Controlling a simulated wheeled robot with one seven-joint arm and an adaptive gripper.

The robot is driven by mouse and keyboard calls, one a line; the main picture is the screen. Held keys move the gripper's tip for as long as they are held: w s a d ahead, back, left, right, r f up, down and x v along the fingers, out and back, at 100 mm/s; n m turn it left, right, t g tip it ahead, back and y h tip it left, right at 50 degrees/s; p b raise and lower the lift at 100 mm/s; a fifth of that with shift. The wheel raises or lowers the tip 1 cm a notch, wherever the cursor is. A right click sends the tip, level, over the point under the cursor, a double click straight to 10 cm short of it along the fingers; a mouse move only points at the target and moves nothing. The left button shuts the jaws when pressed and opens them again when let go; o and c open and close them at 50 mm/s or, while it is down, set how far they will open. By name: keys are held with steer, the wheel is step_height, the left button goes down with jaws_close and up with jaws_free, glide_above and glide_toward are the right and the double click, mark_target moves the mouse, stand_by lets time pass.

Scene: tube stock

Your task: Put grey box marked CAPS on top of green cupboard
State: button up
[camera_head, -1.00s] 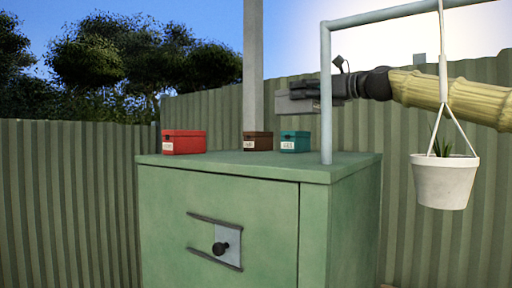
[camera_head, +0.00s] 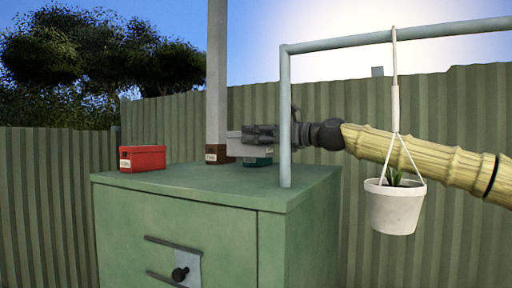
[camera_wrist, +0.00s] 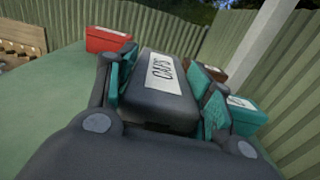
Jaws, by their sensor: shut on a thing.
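The grey box marked CAPS (camera_wrist: 160,92) is held in my gripper (camera_wrist: 166,88), its white label facing the wrist camera. My gripper (camera_head: 262,135) is shut on it, with a finger on each side. In the head view the grey box (camera_head: 238,146) is over the back part of the green cupboard (camera_head: 180,182) top. The teal box shows below it, so it appears to hang a little above the surface. The cupboard top also shows in the wrist view (camera_wrist: 45,112).
On the cupboard stand a red box (camera_head: 142,158) at left, a brown box (camera_head: 216,154) and a teal box (camera_head: 258,162), partly hidden. A pipe frame (camera_head: 285,110) rises at the right edge. The front middle top is clear.

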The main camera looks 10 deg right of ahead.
mark_target(255, 149)
steer(key=shift+s+a+f+p, duration=0.1)
steer(key=shift+a+f+p, duration=0.1)
steer(key=shift+f+p, duration=0.3)
steer(key=shift+d+f+p, duration=0.15)
steer(key=shift+f+p, duration=0.05)
steer(key=shift+f, duration=0.55)
steer(key=shift+d+f+p, duration=0.1)
steer(key=shift+f+p, duration=0.1)
steer(key=shift+f, duration=0.55)
steer(key=shift+a, duration=0.15)
steer(key=o, duration=1.2)
steer(key=shift+f, duration=0.1)
steer(key=b+v, duration=0.5)
steer(key=v, duration=0.5)
steer(key=shift+v, duration=1)
